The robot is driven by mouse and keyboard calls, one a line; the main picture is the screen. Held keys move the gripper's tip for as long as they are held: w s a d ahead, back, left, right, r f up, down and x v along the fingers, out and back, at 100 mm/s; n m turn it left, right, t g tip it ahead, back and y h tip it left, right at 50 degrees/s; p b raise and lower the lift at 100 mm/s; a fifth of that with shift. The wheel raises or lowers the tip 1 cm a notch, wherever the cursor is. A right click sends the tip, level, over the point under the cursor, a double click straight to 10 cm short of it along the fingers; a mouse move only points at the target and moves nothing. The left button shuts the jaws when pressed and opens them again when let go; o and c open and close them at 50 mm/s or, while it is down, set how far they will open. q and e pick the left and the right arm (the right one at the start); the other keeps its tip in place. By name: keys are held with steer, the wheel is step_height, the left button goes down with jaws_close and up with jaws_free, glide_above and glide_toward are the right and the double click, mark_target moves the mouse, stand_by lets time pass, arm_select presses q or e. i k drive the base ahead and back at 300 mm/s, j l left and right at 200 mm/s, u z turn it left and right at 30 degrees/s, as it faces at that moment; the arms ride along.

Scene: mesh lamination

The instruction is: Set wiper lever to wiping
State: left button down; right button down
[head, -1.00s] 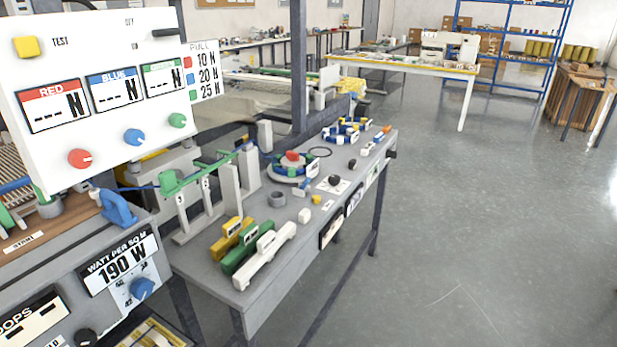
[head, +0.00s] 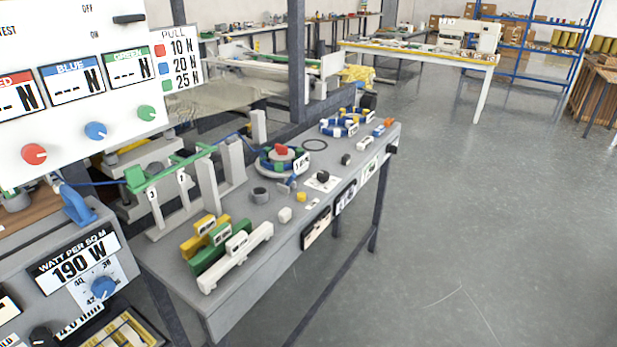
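No part in the head view carries a readable wiper label, so I cannot tell which one is the wiper lever. A black lever (head: 129,19) sits between the OFF and ON marks on the white panel (head: 80,150), nearer OFF in height. A green bar (head: 168,171) lies across grey posts marked 3 and 2 on the grey bench (head: 185,285). A blue part (head: 76,203) stands on the grey control box to its left. Neither of my grippers is in view.
A blue knob (head: 104,288) sits beside the 190 W display. Yellow, green and white (head: 236,258) blocks lie at the bench's near end. A round blue-and-white device (head: 281,160) stands mid-bench. Open floor (head: 480,220) lies right of the bench.

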mark_target(291, 179)
steer(key=i+l+u, duration=0.1)
steer(key=l, duration=0.35)
steer(key=i+l+u, duration=0.15)
steer(key=l, duration=0.3)
steer(key=i+l+u, duration=0.1)
steer(key=i+l, duration=0.15)
steer(key=l, duration=0.25)
steer(key=i+l+u, duration=0.15)
steer(key=l, duration=0.3)
steer(key=l+u, duration=0.1)
steer(key=l, duration=0.4)
steer(key=i+l+u, duration=0.1)
steer(key=l, duration=0.4)
steer(key=i, duration=0.05)
